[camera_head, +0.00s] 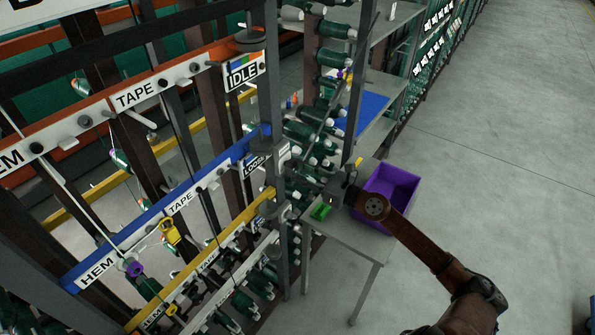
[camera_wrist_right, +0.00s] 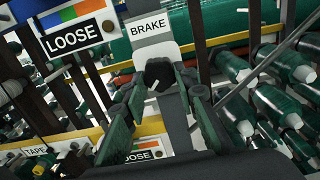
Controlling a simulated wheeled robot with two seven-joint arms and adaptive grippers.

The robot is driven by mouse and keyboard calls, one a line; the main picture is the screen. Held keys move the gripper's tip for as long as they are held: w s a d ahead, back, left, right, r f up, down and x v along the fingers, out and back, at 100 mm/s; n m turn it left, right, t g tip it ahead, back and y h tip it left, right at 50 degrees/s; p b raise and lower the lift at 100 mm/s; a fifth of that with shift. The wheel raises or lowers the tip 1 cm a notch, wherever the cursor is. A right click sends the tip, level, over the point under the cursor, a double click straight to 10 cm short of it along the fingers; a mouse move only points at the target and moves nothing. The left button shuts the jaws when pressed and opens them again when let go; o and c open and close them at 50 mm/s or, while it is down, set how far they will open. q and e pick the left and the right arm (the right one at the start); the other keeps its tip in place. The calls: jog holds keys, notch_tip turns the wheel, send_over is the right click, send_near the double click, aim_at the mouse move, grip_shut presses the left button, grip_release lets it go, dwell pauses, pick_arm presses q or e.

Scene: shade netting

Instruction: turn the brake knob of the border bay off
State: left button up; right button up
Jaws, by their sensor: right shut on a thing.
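The black brake knob (camera_wrist_right: 159,73) sits below a white BRAKE label (camera_wrist_right: 152,27) on a grey post plate in the right wrist view. My right gripper (camera_wrist_right: 165,88) has its two fingers on either side of the knob and is shut on it. In the head view my right gripper (camera_head: 338,186) is at the grey post beside the rack, and the knob is hidden there. A LOOSE sign (camera_wrist_right: 75,37) stands left of the knob. The knob's pointing direction is hard to read. My left gripper is not in view.
Blue (camera_head: 150,218) and orange (camera_head: 110,105) rails with HEM and TAPE labels cross the rack at left; the orange one's sign reads IDLE (camera_head: 243,73). Green rolls (camera_head: 310,133) stick out near my gripper. A purple bin (camera_head: 392,187) stands on a grey table.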

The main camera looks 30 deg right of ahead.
jog(key=shift+f, duration=0.15)
jog(key=o, duration=1.2)
jog(key=shift+c, duration=0.2)
jog(key=v, duration=1.2)
